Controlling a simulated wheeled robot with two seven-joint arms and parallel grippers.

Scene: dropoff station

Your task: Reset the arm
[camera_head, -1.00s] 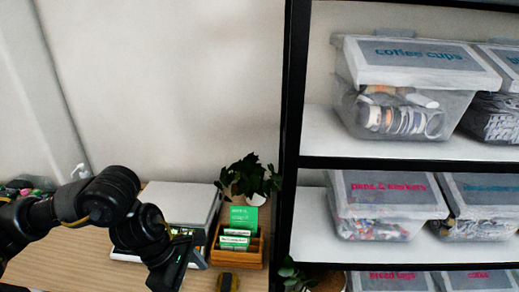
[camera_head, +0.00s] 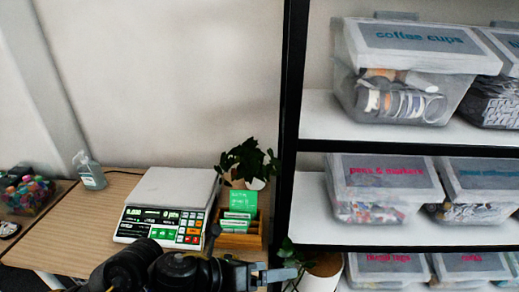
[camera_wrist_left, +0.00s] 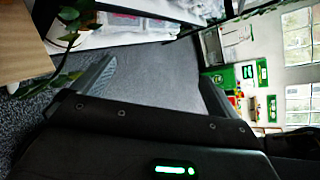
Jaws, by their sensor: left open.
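My left arm (camera_head: 170,270) is low at the bottom of the head view, in front of the wooden table. My left gripper (camera_head: 275,274) is at its right end, near the foot of the black shelf post. In the left wrist view my left gripper (camera_wrist_left: 155,85) is open, its two fingers wide apart. Nothing is between them except a view of grey carpet. My right gripper is in neither view.
A scale (camera_head: 165,205) with a lit display stands on the table (camera_head: 75,235), beside a wooden card box (camera_head: 240,238) and a plant (camera_head: 247,162). A sanitizer bottle (camera_head: 90,171) stands at left. Shelves with labelled clear bins (camera_head: 405,70) fill the right. A potted plant (camera_head: 322,270) is close to the gripper.

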